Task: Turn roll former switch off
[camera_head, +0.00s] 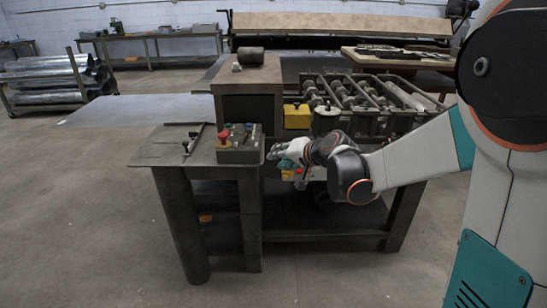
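The roll former (345,105), a frame with several rollers, sits on the right part of the dark metal bench. A small box with yellow, red and green spots (290,174) is on the bench front, partly hidden by my gripper; it may hold the roll former switch, but its position is too small to read. My gripper (275,153) is just above and in front of this box, pointing left. I cannot tell whether it touches anything or how far its fingers are apart.
A grey control box (240,152) with a red knob (223,137) stands on the bench left of my gripper. A yellow box (297,116) is behind my gripper. A rack of metal sheets (45,80) stands at the far left. The floor at front left is clear.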

